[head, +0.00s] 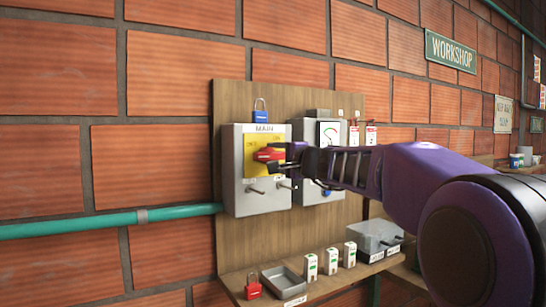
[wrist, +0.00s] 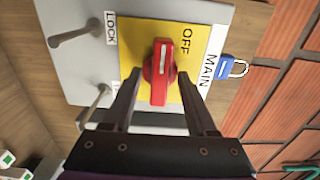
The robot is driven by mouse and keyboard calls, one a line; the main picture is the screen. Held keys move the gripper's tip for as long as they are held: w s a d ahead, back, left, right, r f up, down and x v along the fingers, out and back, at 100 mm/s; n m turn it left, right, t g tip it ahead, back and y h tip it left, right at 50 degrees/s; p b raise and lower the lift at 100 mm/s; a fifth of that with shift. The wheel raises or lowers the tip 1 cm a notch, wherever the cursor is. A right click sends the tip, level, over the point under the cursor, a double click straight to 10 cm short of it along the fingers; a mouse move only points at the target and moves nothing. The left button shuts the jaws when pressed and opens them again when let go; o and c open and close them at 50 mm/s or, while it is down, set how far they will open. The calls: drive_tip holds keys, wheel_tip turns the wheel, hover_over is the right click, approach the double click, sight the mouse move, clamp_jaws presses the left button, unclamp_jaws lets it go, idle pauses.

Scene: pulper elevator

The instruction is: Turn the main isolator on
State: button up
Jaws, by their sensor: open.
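The main isolator is a grey box (head: 240,190) with a yellow plate (wrist: 139,55), a MAIN label and a red rotary handle (head: 268,154). In the head view the handle lies roughly sideways, with OFF at the upper left of the plate. In the wrist view the red handle (wrist: 160,88) has its white mark at the end on the OFF label's side. My gripper (head: 291,157) is open at the right of the handle. In the wrist view its fingers lie on either side of the handle's lower part; I cannot tell whether they touch it. It partly hides the ON side.
A blue padlock (head: 260,112) hangs above the box. Two metal pegs stick out of the box (wrist: 76,37). A second grey box with a gauge (head: 329,134) stands close right. A red padlock (head: 253,287), a tray and small white modules sit on the shelf below.

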drive_tip(key=shift+c, duration=0.3)
clamp_jaws()
drive_tip(key=m, duration=0.4)
drive_tip(key=shift+m, duration=0.3)
drive_tip(key=m, duration=0.4)
drive_tip(key=shift+m+p, duration=0.3)
drive_tip(key=m+p, duration=0.1)
drive_tip(key=m, duration=0.3)
drive_tip(key=shift+r+m, duration=0.1)
drive_tip(key=shift+m, duration=0.2)
drive_tip(key=shift+m+p, duration=0.75)
drive_tip(key=shift+m, duration=1.35)
